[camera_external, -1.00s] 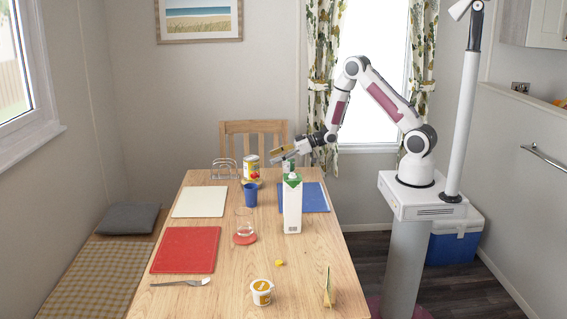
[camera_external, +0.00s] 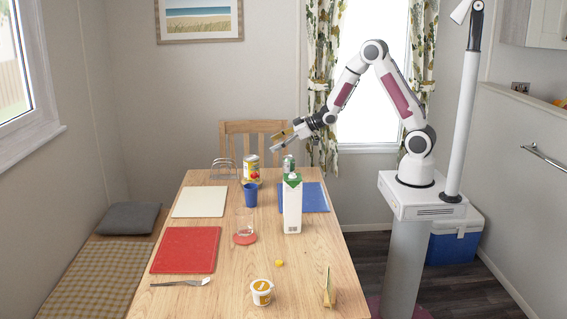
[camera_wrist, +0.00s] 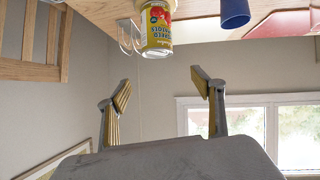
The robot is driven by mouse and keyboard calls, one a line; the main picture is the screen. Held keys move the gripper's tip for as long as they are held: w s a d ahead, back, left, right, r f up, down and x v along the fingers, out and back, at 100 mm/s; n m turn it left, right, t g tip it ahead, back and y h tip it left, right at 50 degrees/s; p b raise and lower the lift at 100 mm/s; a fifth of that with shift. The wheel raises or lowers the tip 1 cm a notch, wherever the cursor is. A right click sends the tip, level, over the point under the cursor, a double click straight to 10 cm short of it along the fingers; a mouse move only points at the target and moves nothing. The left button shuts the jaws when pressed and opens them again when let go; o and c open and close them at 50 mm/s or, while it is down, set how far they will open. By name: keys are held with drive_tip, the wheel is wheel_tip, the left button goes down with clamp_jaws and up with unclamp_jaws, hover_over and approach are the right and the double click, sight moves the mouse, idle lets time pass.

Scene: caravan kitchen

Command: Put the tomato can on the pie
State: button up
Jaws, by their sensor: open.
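The tomato can (camera_external: 251,162) stands upright near the far end of the table. The low tan pie (camera_external: 257,182) shows just below it, and the can appears to rest on it, though their contact is hard to see. In the wrist view, where the table is at the top, the yellow and red can (camera_wrist: 156,32) lies ahead of the fingers, apart from them. My gripper (camera_external: 278,143) is open and empty, above and to the right of the can. It also shows in the wrist view (camera_wrist: 161,90) with its fingers wide apart.
A white carton (camera_external: 292,208) stands right of the blue cup (camera_external: 250,195). Another can (camera_external: 289,163) is behind the carton. A toast rack (camera_external: 223,169) is left of the tomato can. A glass (camera_external: 244,222) and yogurt pot (camera_external: 261,292) are nearer.

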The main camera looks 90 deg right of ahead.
drive_tip(key=s+a+r+g+h, duration=0.1)
drive_tip(key=s+a+r+g, duration=0.2)
drive_tip(key=s+a+r, duration=0.8)
drive_tip(key=s+a+r+g+y, duration=0.1)
drive_tip(key=s+a, duration=0.6)
drive_tip(key=s, duration=0.4)
drive_tip(key=s+a+r+g+y, duration=0.1)
drive_tip(key=s+a, duration=0.5)
drive_tip(key=s, duration=0.6)
drive_tip(key=shift+s+a+r+g+y, duration=0.15)
drive_tip(key=shift+a+r+g+y, duration=0.2)
drive_tip(key=shift+r+g, duration=0.3)
